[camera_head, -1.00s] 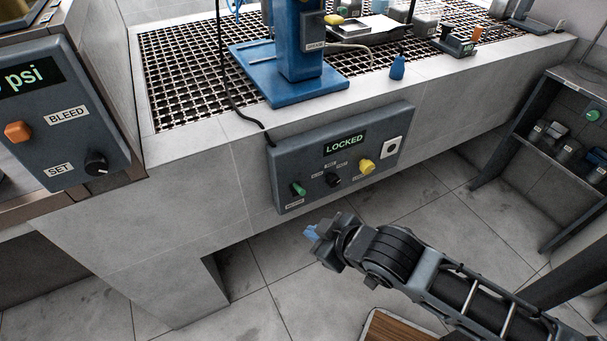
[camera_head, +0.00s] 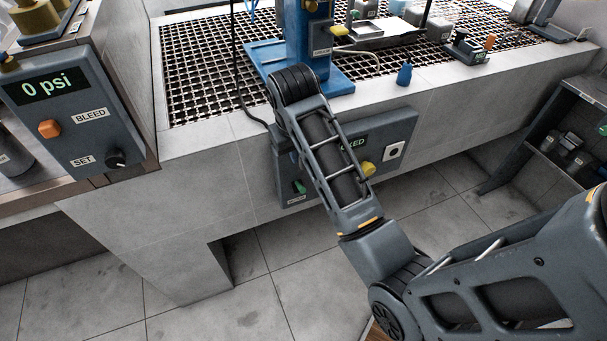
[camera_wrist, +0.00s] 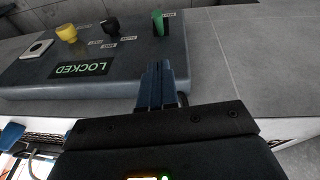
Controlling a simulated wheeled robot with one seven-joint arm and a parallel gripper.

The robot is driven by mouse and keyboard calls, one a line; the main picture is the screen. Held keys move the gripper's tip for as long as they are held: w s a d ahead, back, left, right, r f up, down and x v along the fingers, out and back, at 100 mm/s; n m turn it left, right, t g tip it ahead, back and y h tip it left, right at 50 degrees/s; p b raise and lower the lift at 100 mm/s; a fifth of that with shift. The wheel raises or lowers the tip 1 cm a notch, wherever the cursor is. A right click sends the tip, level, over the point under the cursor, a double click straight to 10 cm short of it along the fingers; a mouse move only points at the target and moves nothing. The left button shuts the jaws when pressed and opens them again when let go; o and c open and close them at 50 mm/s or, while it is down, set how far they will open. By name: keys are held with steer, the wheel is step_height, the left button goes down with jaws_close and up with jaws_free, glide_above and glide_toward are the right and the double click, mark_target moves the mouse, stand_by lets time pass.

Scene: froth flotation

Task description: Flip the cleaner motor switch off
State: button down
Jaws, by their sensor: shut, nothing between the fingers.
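A grey control panel (camera_head: 404,133) is mounted on the front of the bench, with a lit "LOCKED" display partly hidden by my arm. It carries a green lever (camera_head: 299,186), a yellow knob (camera_head: 369,169) and a black knob. The wrist view shows the green lever (camera_wrist: 158,23), black knob (camera_wrist: 111,27), yellow knob (camera_wrist: 67,33) and "LOCKED" display (camera_wrist: 83,70) upside down. The small labels are unreadable, so I cannot tell which control is the cleaner motor switch. My gripper (camera_wrist: 160,80) is shut and empty over the panel, in line with the green lever but apart from it.
A blue machine (camera_head: 310,45) stands on the bench grating, with a small blue bottle (camera_head: 404,75) to its right. A pressure box (camera_head: 75,118) reading "0 psi" is at left. A black cable runs to the panel. A shelf unit (camera_head: 548,140) stands at right.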

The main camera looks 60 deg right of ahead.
steer(key=r, duration=0.2)
steer(key=w+r+y, duration=0.1)
steer(key=shift+r+m+g, duration=0.2)
steer(key=shift+m+g, duration=0.1)
steer(key=shift+g, duration=0.1)
steer(key=b, duration=0.4)
glide_above(299, 186)
steer(key=w, duration=0.1)
steer(key=f, duration=0.9)
steer(key=shift+a+f, duration=0.25)
steer(key=shift+f, duration=0.1)
steer(key=f, duration=0.1)
steer(key=s+f, duration=0.1)
steer(key=f, duration=0.1)
steer(key=shift+s, duration=0.1)
steer(key=shift+s+f, duration=0.15)
steer(key=shift+f, duration=0.3)
